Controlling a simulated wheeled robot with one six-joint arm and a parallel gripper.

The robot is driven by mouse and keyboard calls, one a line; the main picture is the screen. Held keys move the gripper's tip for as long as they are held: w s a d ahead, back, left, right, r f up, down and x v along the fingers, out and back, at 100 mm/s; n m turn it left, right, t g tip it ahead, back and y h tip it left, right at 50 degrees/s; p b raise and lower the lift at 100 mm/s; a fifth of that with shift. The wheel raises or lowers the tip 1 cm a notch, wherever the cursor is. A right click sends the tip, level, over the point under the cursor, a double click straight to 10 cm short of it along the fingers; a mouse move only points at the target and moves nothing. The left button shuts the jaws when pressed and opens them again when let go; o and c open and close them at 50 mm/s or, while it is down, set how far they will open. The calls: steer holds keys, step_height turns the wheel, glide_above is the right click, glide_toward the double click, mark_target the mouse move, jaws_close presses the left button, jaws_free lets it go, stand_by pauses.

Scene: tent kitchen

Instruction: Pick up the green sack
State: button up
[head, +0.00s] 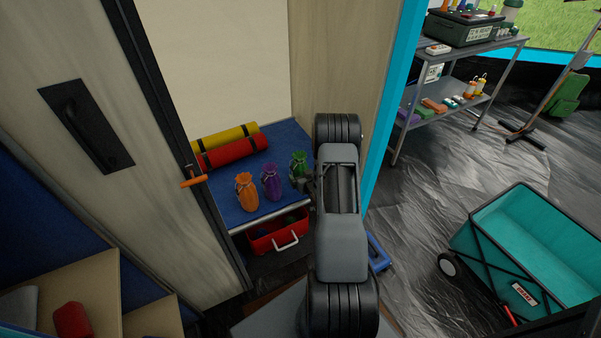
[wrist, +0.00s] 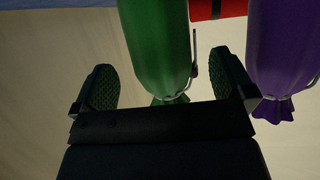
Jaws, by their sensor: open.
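The green sack (head: 299,161) stands on the blue shelf (head: 282,151) inside the open cupboard, at the right end of a row of three sacks. My gripper (head: 302,183) is at this sack, partly hidden by my arm in the head view. In the wrist view the green sack (wrist: 157,45) fills the space ahead of my open gripper (wrist: 166,84). Its tied neck lies between the two fingers, with a gap on each side. The purple sack (wrist: 282,45) is just outside the right finger.
Purple (head: 270,182) and orange (head: 246,192) sacks stand left of the green one. Yellow (head: 226,137) and red (head: 232,152) rolls lie behind. A red box (head: 279,233) sits below the shelf. The cupboard's right wall (head: 345,70) is close to my arm.

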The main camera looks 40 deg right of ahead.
steer(key=shift+b+x, duration=0.6)
steer(key=shift+x, duration=1.7)
steer(key=shift+f, duration=0.1)
steer(key=shift+c, duration=0.2)
steer(key=c, duration=1)
